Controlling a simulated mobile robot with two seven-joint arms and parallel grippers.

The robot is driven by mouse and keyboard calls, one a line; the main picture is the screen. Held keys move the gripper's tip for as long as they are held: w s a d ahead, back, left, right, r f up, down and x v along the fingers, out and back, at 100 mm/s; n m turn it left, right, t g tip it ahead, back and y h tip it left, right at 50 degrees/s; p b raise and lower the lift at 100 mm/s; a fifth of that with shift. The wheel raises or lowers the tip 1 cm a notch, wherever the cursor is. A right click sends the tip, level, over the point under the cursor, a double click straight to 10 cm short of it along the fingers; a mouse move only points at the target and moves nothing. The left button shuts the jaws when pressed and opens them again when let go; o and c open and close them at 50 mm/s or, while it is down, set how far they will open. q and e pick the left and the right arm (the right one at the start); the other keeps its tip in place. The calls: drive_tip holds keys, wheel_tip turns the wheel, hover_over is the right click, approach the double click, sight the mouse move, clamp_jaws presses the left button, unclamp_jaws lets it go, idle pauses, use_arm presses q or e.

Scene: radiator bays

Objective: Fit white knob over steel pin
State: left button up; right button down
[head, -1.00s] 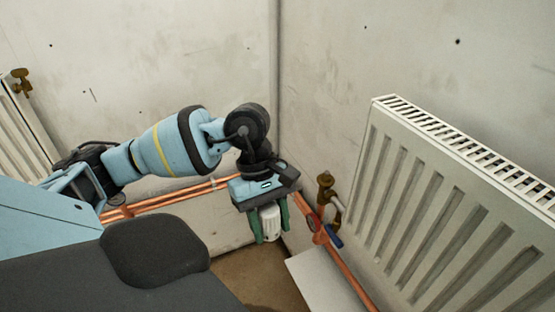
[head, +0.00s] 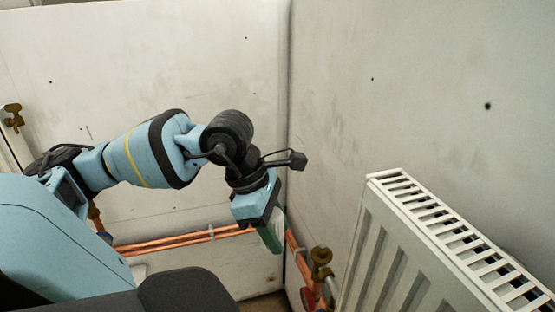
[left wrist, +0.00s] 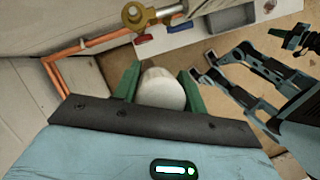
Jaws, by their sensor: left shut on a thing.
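In the left wrist view the knob (left wrist: 162,88) is a pale rounded body between the two green fingers (left wrist: 157,86). I cannot make out the steel pin clearly. A dark shape with green parts (left wrist: 292,38) at the right may be my right gripper.
The white radiator (head: 400,250) fills the right side. Copper pipes (head: 185,242) run low along the back wall to the corner. Another brass valve (head: 13,116) is at the far left. A pale ledge (left wrist: 225,20) with blue and red parts lies beyond the knob.

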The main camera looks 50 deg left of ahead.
use_arm(q)
drive_tip(key=shift+w+d+r+p, duration=0.1)
drive_tip(key=shift+w+p, duration=0.2)
drive_tip(key=shift+w, duration=0.05)
drive_tip(key=shift+w+d+f+p, duration=0.3)
drive_tip(key=shift+w+d, duration=0.25)
drive_tip(key=shift+w, duration=0.75)
drive_tip(key=shift+w+d+f+p, duration=0.3)
drive_tip(key=shift+w+d, duration=0.25)
drive_tip(key=shift+w, duration=0.8)
drive_tip(key=shift+w+d+f+p, duration=0.25)
drive_tip(key=shift+w+d, duration=0.3)
drive_tip(key=shift+w, duration=0.75)
drive_tip(key=shift+w+d+f+b, duration=0.35)
drive_tip(key=shift+w+f+b, duration=0.1)
drive_tip(key=shift+w+f, duration=0.35)
drive_tip(key=shift+f+b, duration=0.4)
drive_tip(key=shift+f, duration=0.35)
drive_tip(key=shift+r, duration=0.2)
